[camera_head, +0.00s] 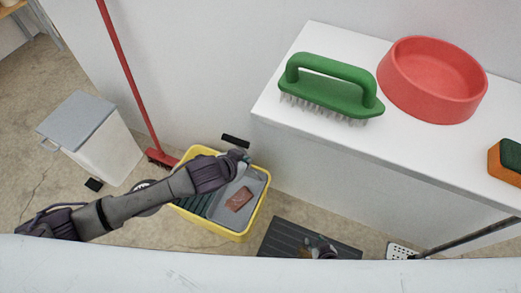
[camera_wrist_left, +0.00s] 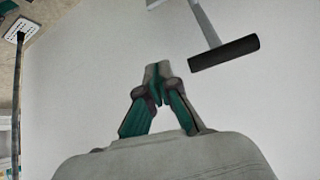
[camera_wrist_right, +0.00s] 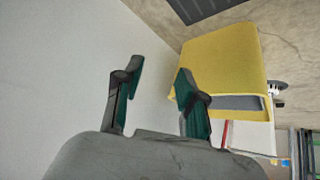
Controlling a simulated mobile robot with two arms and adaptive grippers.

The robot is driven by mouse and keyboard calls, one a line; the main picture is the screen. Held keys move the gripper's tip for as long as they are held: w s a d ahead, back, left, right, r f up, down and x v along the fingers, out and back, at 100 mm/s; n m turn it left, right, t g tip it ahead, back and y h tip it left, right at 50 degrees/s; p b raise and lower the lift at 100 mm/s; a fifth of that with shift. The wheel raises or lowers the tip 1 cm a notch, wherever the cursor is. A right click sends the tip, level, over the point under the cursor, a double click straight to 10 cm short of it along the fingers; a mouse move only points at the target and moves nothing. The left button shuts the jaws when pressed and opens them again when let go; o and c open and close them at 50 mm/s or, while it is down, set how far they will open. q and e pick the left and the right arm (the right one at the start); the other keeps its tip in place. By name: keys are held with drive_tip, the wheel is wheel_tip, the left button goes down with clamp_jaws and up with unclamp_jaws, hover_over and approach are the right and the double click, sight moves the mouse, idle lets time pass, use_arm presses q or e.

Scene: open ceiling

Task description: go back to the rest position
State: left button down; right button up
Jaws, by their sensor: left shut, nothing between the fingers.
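My left arm reaches in from the left in the head view, and its gripper (camera_head: 243,156) is above the yellow bucket (camera_head: 238,236). In the left wrist view the left gripper (camera_wrist_left: 158,97) has its fingertips together with nothing between them, against a white wall. In the right wrist view my right gripper (camera_wrist_right: 156,75) has its fingers well apart and empty. The yellow bucket also shows there (camera_wrist_right: 222,58), beyond the right finger. In the head view, a dark shape over the black mat, partly cut off by my body, may be the right gripper.
A black-gripped handle (camera_wrist_left: 224,53) stands close to the left gripper. A white counter (camera_head: 290,45) holds a green brush (camera_head: 330,88), a red bowl (camera_head: 430,85) and a sponge (camera_head: 505,162). A red broom (camera_head: 127,75), a grey-lidded bin (camera_head: 105,150) and a black mat (camera_head: 282,238) are around.

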idle(0.5)
use_arm(q)
drive_tip(key=s+a+f+n+g+y+p, duration=0.1)
drive_tip(key=s+a+f+p, duration=0.25)
drive_tip(key=a+f, duration=0.3)
drive_tip(key=s+a+f+n+g+y+p, duration=0.1)
drive_tip(key=s+a+f+n+y+p, duration=0.1)
drive_tip(key=a+f+p, duration=0.45)
drive_tip(key=s+a+f+g, duration=0.1)
drive_tip(key=s+f, duration=0.3)
drive_tip(key=s, duration=0.7)
drive_tip(key=s+a+f+g+p, duration=0.1)
drive_tip(key=s+f, duration=0.3)
drive_tip(key=s, duration=0.8)
drive_tip(key=s+a+f+n+g+y+p, duration=0.1)
drive_tip(key=s+f, duration=0.4)
drive_tip(key=s, duration=0.6)
drive_tip(key=shift+s+a+g, duration=0.15)
drive_tip(key=shift+a+g, duration=0.4)
drive_tip(key=shift+g, duration=0.25)
use_arm(e)
drive_tip(key=s+d+r+g, duration=0.1)
drive_tip(key=s+d+g, duration=0.1)
drive_tip(key=s, duration=1)
drive_tip(key=s+d+r+g+h, duration=0.1)
drive_tip(key=s+d+g, duration=0.2)
drive_tip(key=s, duration=0.9)
drive_tip(key=shift+d+r+g+h, duration=0.2)
drive_tip(key=shift+d+g+h, duration=0.1)
drive_tip(key=shift+g, duration=0.5)
